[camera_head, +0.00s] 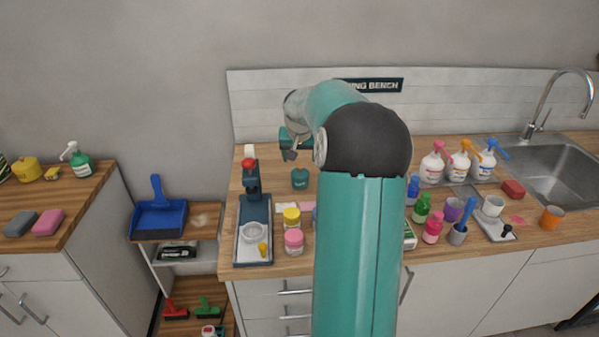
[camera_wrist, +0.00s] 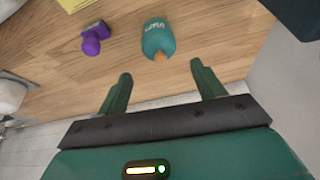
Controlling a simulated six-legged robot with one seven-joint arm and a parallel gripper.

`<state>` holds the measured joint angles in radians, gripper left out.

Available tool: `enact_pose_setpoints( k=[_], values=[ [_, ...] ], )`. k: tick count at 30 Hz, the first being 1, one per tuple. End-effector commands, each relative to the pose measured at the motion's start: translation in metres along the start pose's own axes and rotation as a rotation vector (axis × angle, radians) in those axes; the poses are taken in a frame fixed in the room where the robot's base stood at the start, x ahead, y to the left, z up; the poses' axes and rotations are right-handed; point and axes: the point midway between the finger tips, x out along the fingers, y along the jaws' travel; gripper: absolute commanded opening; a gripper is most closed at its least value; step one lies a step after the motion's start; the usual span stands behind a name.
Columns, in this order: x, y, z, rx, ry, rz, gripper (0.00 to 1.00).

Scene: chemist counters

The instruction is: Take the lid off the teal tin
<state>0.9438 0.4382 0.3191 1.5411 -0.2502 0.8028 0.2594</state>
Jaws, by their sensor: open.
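A small teal container (camera_head: 300,180) stands on the middle counter, towards its left part, in the head view. A teal container with pale lettering and a tan knob or stopper shows in the wrist view (camera_wrist: 157,36), beyond my fingertips; I take it for the same one. I cannot make out a lid seam. My gripper (camera_wrist: 160,68) is open, its two fingers apart with nothing between them. In the head view my gripper (camera_head: 289,150) is small and partly hidden by my arm, above and behind the container.
A purple knobbed item (camera_wrist: 93,38) lies left of the teal container in the wrist view. A dark press-like stand (camera_head: 253,215), a yellow jar (camera_head: 291,218) and a pink jar (camera_head: 293,241) stand nearby. Several bottles (camera_head: 432,165) stand at the right. My arm hides the counter's middle.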

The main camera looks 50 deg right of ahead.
Motion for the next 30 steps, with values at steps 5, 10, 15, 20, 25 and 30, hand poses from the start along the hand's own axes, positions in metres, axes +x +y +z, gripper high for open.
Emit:
enact_pose_setpoints(
  k=[5, 10, 15, 20, 25, 30],
  values=[
    [0.015, -0.001, -0.001, -0.001, -0.001, -0.001, 0.68],
    [0.038, 0.0, 0.0, -0.001, -0.004, -0.002, 0.68],
    [0.06, 0.0, -0.001, -0.001, -0.001, -0.001, 0.68],
    [0.065, 0.0, -0.001, -0.001, 0.001, -0.001, 0.68],
    [0.065, 0.0, -0.001, -0.001, 0.001, -0.001, 0.6],
    [0.065, 0.0, -0.001, -0.002, 0.0, -0.001, 0.27]
  ],
)
